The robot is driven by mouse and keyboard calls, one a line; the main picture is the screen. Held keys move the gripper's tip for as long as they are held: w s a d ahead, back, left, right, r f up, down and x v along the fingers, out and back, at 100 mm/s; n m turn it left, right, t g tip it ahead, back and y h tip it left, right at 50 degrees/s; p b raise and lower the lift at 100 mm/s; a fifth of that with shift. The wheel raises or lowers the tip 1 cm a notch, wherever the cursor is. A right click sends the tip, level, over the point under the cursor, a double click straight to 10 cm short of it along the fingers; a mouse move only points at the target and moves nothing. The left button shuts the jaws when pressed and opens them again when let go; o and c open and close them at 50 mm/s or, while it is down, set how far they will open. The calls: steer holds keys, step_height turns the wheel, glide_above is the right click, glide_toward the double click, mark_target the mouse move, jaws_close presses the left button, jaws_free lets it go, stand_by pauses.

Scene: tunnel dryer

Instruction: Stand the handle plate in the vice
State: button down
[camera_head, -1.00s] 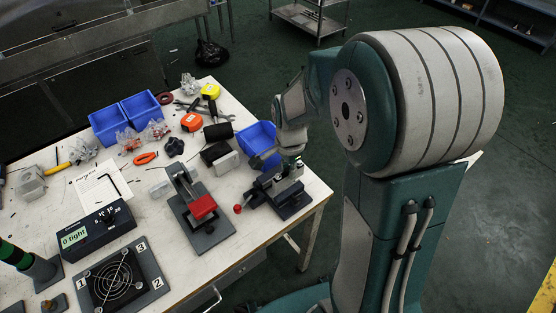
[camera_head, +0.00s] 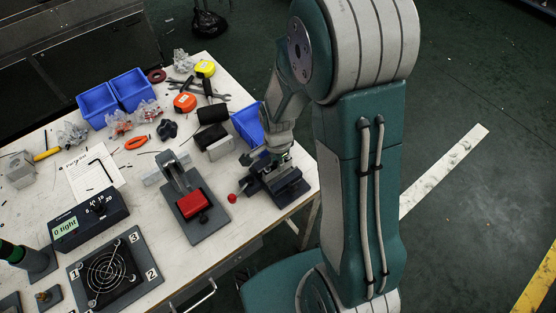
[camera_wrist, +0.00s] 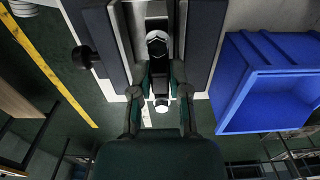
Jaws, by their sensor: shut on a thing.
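The plate lies between the vice's two dark jaws (camera_wrist: 106,42), in line with the gap. I cannot tell whether it touches the jaws or the gap's floor.
A blue bin (camera_head: 248,125) stands close behind the vice; it also shows right of my fingers in the wrist view. A grey fixture with a red block (camera_head: 191,203) stands left of the vice. A meter (camera_head: 89,219) and fan plate (camera_head: 113,270) are further left.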

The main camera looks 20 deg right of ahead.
steer(key=c, duration=0.6)
jaws_free()
steer(key=shift+a, duration=0.3)
steer(key=shift+d, duration=0.25)
steer(key=shift+r, duration=0.2)
step_height(320, 180, up, 12)
steer(key=s+r+n+t, duration=0.5)
steer(key=s+r+n, duration=0.9)
steer(key=shift+r+t, duration=0.25)
steer(key=shift+t, duration=0.05)
steer(key=shift+a, duration=0.1)
